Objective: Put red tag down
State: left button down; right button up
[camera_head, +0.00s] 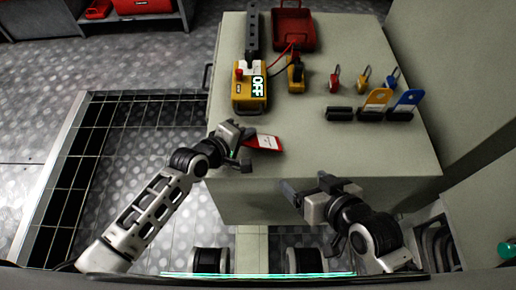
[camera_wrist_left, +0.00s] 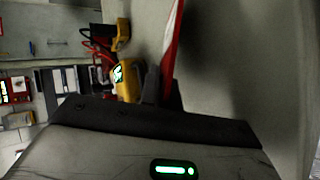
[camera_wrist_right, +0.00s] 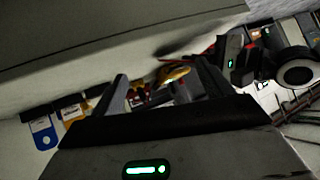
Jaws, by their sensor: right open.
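The red tag (camera_head: 264,143), red with a white part, is at the front part of the grey cabinet top (camera_head: 310,150). My left gripper (camera_head: 246,150) is at its left end. In the left wrist view the tag (camera_wrist_left: 171,50) shows edge-on between the close-set fingers (camera_wrist_left: 162,92), which are shut on it. I cannot tell whether the tag touches the top. My right gripper (camera_head: 306,189) is open and empty, in front of the cabinet's front edge. It also shows in the right wrist view (camera_wrist_right: 168,92) with its fingers apart.
A yellow box marked OFF (camera_head: 250,92) stands at the left of the top, behind the tag. A yellow device (camera_head: 296,75), a red tray (camera_head: 293,30), several small padlocks (camera_head: 364,77) and upright yellow (camera_head: 377,99) and blue tags (camera_head: 408,100) stand further back. The middle front is clear.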

pick_arm(q)
jog(key=c, duration=1.8)
grip_release()
